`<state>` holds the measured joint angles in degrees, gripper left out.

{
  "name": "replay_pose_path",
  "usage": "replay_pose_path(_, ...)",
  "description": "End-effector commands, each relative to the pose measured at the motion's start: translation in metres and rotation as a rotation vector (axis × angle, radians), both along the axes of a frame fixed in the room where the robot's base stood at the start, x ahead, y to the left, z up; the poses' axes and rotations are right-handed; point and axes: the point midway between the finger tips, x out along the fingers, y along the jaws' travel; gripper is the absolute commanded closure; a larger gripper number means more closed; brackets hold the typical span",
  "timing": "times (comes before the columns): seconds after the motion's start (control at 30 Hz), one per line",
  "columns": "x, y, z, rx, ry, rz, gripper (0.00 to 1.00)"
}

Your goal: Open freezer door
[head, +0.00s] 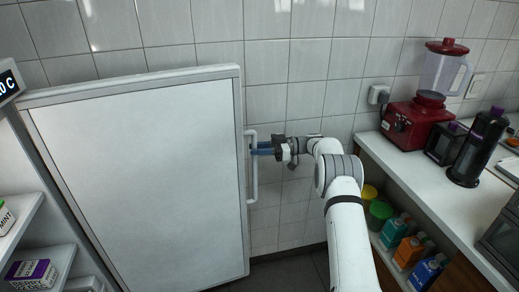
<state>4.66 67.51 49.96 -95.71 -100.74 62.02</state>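The white freezer door (140,180) fills the left half of the head view. It stands swung open, with shelves showing past its left edge. Its vertical white handle (253,185) is on the right edge.
Shelves with a purple-and-white box (31,273) are at the left, under a temperature display (9,83). The right counter (415,165) holds a red blender (428,100) and a dark press (478,145). Tiled wall is close behind the door.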

Motion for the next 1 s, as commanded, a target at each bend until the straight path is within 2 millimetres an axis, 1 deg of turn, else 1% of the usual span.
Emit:
replay_pose_path(0.03,-0.001,0.004,0.000,0.000,0.000,0.007,0.76)
replay_pose_path(0.1,-0.002,0.007,0.001,0.000,0.000,0.010,0.76)
replay_pose_path(0.23,-0.001,0.004,0.000,0.001,-0.001,0.012,0.76)
replay_pose_path(0.33,0.001,-0.007,-0.001,0.001,-0.001,0.011,0.76)
replay_pose_path(0.5,0.006,-0.037,-0.001,0.000,-0.002,0.008,0.76)
replay_pose_path(0.7,0.011,-0.064,-0.001,0.000,-0.001,0.008,0.76)
replay_pose_path(0.83,0.011,-0.070,0.000,0.000,-0.001,0.009,0.76)
replay_pose_path(1.0,0.011,-0.071,0.000,0.000,0.000,0.009,0.76)
